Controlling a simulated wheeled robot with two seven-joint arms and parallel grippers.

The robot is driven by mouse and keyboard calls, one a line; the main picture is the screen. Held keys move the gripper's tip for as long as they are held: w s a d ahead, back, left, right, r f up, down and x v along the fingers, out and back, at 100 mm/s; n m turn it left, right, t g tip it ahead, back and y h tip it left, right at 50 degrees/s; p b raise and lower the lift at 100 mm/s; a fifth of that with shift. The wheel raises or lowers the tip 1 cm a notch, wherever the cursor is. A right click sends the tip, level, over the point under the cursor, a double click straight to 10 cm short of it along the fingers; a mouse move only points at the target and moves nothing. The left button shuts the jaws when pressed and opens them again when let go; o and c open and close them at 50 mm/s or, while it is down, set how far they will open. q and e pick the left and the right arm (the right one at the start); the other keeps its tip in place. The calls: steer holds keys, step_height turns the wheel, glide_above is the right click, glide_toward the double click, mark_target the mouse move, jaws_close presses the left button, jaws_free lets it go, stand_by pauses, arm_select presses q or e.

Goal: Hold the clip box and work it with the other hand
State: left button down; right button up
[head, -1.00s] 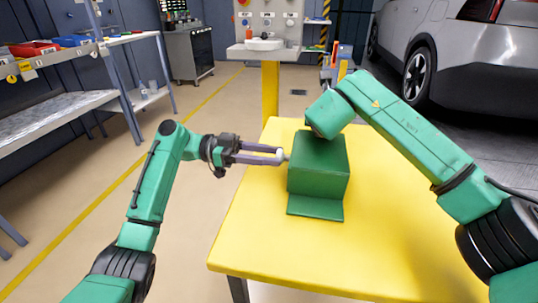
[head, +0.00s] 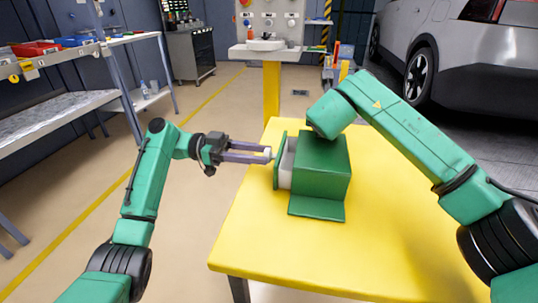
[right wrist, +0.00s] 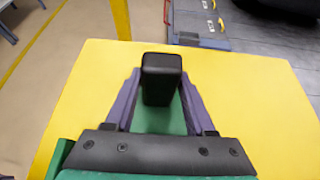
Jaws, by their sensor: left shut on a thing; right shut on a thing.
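The green clip box (head: 322,165) sits on the yellow table with a flat green flange at its front. A drawer (head: 286,163) with pale sides and a green front plate stands partly out of its left side. My left gripper (head: 265,153) is shut on the drawer's small pale knob (head: 268,152), left of the front plate. In the right wrist view my right gripper (right wrist: 160,88) is shut on a black upright block (right wrist: 161,72), with a green surface below it. In the head view my right arm hides the right fingers, behind the box's top.
The yellow table (head: 400,215) is clear to the right and front of the box.

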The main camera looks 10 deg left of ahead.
steer(key=shift+d+f, duration=0.15)
steer(key=shift+f, duration=0.2)
arm_select(q)
steer(key=a, duration=0.4)
steer(key=shift+s+a, duration=0.1)
steer(key=shift+a, duration=0.3)
steer(key=shift+c, duration=2)
jaws_free()
steer(key=a, duration=0.7)
steer(key=shift+a, duration=0.3)
steer(key=shift+s, duration=0.1)
arm_select(e)
steer(key=shift+r, duration=0.1)
